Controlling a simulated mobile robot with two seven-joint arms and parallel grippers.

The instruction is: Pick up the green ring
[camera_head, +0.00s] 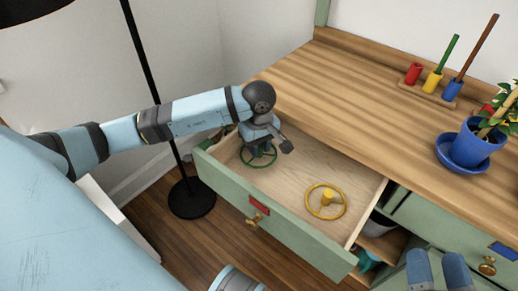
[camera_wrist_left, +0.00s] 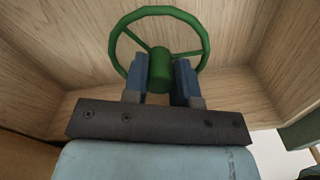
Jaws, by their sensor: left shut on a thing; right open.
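The green ring (camera_wrist_left: 160,68), a wheel with spokes and a central hub, is in the open drawer, at its left end in the head view (camera_head: 245,161). My left gripper (camera_wrist_left: 160,84) is shut on its hub, with one blue finger on each side. In the head view my left gripper (camera_head: 262,146) reaches down into the drawer and hides part of the ring. I cannot tell whether the ring touches the drawer floor. My right gripper (camera_head: 438,268) is open and empty at the lower right, in front of the cabinet.
A yellow ring (camera_head: 326,201) with a hub lies in the right part of the drawer (camera_head: 285,233). The wooden top holds a blue plant pot (camera_head: 470,146) and a peg rack (camera_head: 430,91) with red, yellow and blue pieces. A black lamp stand (camera_head: 192,198) is on the floor at left.

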